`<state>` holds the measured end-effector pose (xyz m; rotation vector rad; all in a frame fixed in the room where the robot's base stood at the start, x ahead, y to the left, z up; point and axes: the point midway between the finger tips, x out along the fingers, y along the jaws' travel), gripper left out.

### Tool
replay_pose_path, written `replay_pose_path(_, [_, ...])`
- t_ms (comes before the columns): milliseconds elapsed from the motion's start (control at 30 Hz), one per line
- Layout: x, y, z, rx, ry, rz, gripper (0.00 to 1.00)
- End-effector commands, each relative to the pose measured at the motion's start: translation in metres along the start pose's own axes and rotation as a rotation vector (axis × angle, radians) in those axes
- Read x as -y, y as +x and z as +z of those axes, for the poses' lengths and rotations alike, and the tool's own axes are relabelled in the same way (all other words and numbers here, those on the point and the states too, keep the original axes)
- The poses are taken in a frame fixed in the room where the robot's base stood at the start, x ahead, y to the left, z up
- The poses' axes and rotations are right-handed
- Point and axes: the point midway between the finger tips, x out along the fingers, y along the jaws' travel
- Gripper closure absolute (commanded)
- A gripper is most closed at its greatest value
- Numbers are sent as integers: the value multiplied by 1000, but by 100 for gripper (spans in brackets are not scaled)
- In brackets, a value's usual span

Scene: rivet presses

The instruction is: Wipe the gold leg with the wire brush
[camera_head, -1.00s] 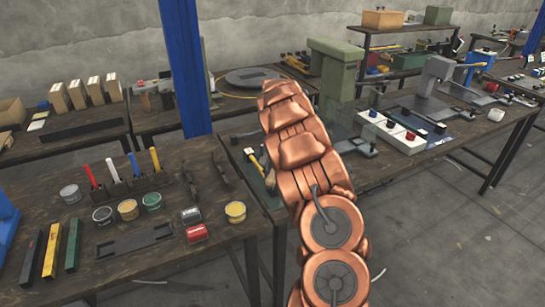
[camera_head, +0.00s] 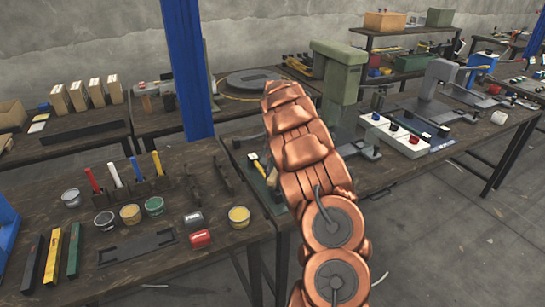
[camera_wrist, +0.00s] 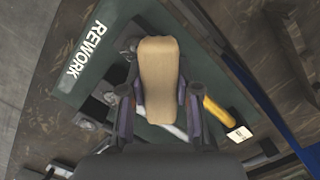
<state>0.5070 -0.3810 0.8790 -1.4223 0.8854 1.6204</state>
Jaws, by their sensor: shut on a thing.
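In the wrist view my gripper (camera_wrist: 160,102) is shut on a tan, rounded wooden piece (camera_wrist: 158,62), which looks like the handle of the wire brush. Its bristles are not visible. The held piece is over a dark green mat or tray (camera_wrist: 67,88) lettered REWORK. A yellow bar (camera_wrist: 219,112) with a white tag lies on the green surface, right of my gripper. A pale, silvery part (camera_wrist: 168,128) shows partly behind the fingers. I cannot pick out the gold leg for certain. In the head view my copper arm hides the gripper.
A green press (camera_head: 338,72) stands close behind my arm. A white tray (camera_head: 402,134) with several small blocks is to the right. A blue post (camera_head: 187,70) rises on the left. The near left bench (camera_head: 150,282) holds tins, markers and bars.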

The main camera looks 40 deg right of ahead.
Motion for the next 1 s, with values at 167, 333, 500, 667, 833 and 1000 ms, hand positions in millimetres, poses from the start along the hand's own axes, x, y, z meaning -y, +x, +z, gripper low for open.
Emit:
replay_pose_path(167, [4,-30,5,-6,-7,-1,100])
replay_pose_path(333, [7,-46,7,-9,-10,-2,100])
replay_pose_path(500, [7,-61,10,-8,-12,-1,100])
replay_pose_path(667, [7,-74,12,-5,-12,-1,100])
replay_pose_path(833, [7,-79,13,-5,-12,0,100])
replay_pose_path(1000, [7,-78,13,-5,-12,0,100])
